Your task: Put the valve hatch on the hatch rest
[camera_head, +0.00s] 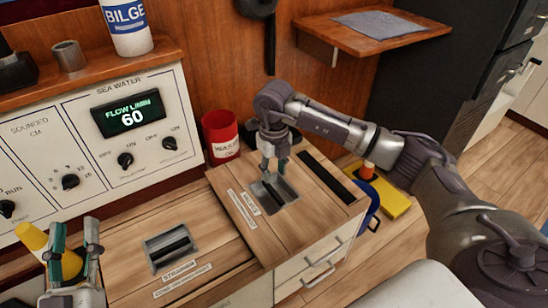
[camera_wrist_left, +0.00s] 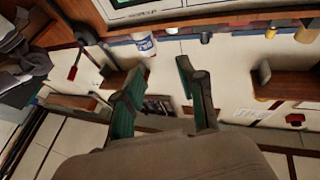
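A wooden lid-like panel (camera_head: 300,222) tops the cabinet on the right, with a recessed grey metal pull (camera_head: 274,192) and two small labels too small to read surely. I take it as the valve hatch. My right gripper (camera_head: 274,165) points down at this pull, its fingertips at or just above it. Whether they close on the pull's bar is too small to tell. I cannot surely identify the hatch rest; the wall shelf with a grey mat (camera_head: 380,22) may be it. My left gripper (camera_head: 70,262) is open and empty at the lower left; its spread fingers show in the left wrist view (camera_wrist_left: 160,98).
A lower panel with a similar pull (camera_head: 170,246), labelled strainer, lies left. The sea water control panel (camera_head: 110,130) is at the back left. A yellow item (camera_head: 385,195) lies right of the cabinet. A yellow cone (camera_head: 45,245) is behind my left gripper.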

